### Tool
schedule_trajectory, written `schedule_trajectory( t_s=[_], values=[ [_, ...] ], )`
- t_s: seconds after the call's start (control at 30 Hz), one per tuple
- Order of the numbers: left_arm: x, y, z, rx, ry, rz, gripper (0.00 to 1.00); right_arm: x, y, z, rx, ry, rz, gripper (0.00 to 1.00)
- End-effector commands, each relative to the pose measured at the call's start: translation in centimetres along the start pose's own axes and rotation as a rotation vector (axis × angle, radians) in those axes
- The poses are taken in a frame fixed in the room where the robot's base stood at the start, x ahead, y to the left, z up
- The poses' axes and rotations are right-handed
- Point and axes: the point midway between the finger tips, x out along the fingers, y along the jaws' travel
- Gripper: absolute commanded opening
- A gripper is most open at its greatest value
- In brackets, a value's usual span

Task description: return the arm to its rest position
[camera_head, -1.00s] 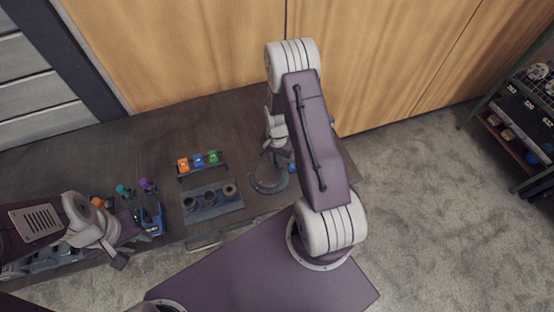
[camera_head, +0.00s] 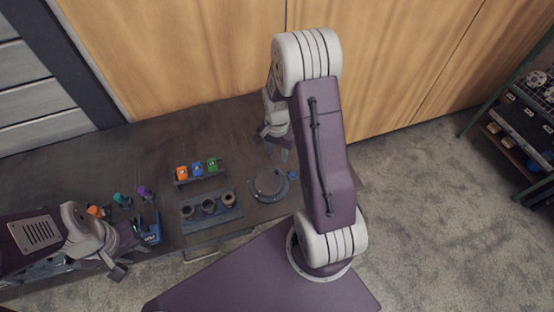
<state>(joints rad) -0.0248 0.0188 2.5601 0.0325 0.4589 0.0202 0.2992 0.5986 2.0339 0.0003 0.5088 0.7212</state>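My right arm rises from my purple base and bends over the right end of the dark workbench (camera_head: 230,125). My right gripper (camera_head: 277,152) hangs above the bench, behind and partly hidden by the arm; its fingers look apart, with nothing seen between them. A round grey flange (camera_head: 269,186) lies on the bench just below it, clear of the gripper. My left gripper (camera_head: 120,262) is low at the bench's front left; its fingers are small and partly hidden, so I cannot tell its opening.
A rack with orange, blue and green blocks (camera_head: 198,170) stands behind a grey holder with three dark cylinders (camera_head: 210,208). A blue tool holder (camera_head: 151,228) is near my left gripper. A small blue item (camera_head: 293,175) sits by the flange. A shelf (camera_head: 522,120) stands far right.

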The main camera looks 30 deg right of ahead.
Motion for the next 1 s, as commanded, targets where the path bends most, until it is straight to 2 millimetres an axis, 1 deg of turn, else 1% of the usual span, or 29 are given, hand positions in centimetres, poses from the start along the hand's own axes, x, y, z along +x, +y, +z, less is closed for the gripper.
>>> schedule_trajectory(
  t_s=[0.47, 0.5, 0.57, 0.6, 0.63, 0.67, 0.7, 0.73, 0.77, 0.8, 0.83, 0.87, 0.9, 1.0],
  values=[
    [0.0, 0.0, 0.0, 0.0, 0.0, 0.0, 0.3, 0.0, -0.1, 0.0, -0.002, 0.0, 0.0, 0.38],
    [0.2, 0.0, 0.0, 0.0, 0.0, 0.0, 0.3, 0.1, -0.4, 0.2, -0.013, 0.004, -0.003, 0.38],
    [0.7, 0.0, 0.1, 0.0, 0.0, 0.0, 0.3, -0.9, -1.9, 0.4, -0.047, 0.032, -0.03, 0.38],
    [1.1, 0.0, 0.1, 0.0, 0.0, 0.0, 0.3, -1.9, -3.0, 1.0, -0.081, 0.058, -0.055, 0.38],
    [1.4, 0.0, 0.1, 0.0, 0.0, 0.0, 0.3, -2.8, -3.5, 1.9, -0.11, 0.071, -0.071, 0.38],
    [1.8, 0.0, 0.2, 0.0, 0.0, 0.0, 0.3, -3.6, -3.8, 3.1, -0.143, 0.082, -0.085, 0.38],
    [2.2, 0.0, 0.2, 0.0, 0.0, 0.0, 0.3, -4.5, -3.9, 5.0, -0.207, 0.095, -0.102, 0.38],
    [2.5, -0.1, 0.2, 0.0, 0.0, 0.0, 0.3, -5.0, -3.7, 6.4, -0.269, 0.102, -0.111, 0.38],
    [2.7, -0.1, 0.3, 0.0, 0.0, 0.0, 0.3, -5.5, -3.3, 7.8, -0.337, 0.108, -0.118, 0.38],
    [3.0, -0.1, 0.3, 0.0, 0.0, 0.0, 0.3, -5.8, -2.5, 9.6, -0.435, 0.113, -0.122, 0.38],
    [3.1, -0.1, 0.3, 0.0, 0.0, 0.0, 0.3, -5.9, -1.8, 10.9, -0.516, 0.115, -0.122, 0.38],
    [3.2, -0.1, 0.3, 0.0, 0.0, 0.0, 0.3, -5.9, -0.9, 12.1, -0.599, 0.115, -0.118, 0.38],
    [3.2, -0.1, 0.3, 0.0, 0.0, 0.0, 0.3, -5.7, 0.5, 13.3, -0.704, 0.111, -0.109, 0.38],
    [3.0, -0.1, 0.3, 0.0, 0.0, 0.0, 0.3, -4.8, 2.8, 14.6, -0.873, 0.079, -0.073, 0.38]
  ],
)
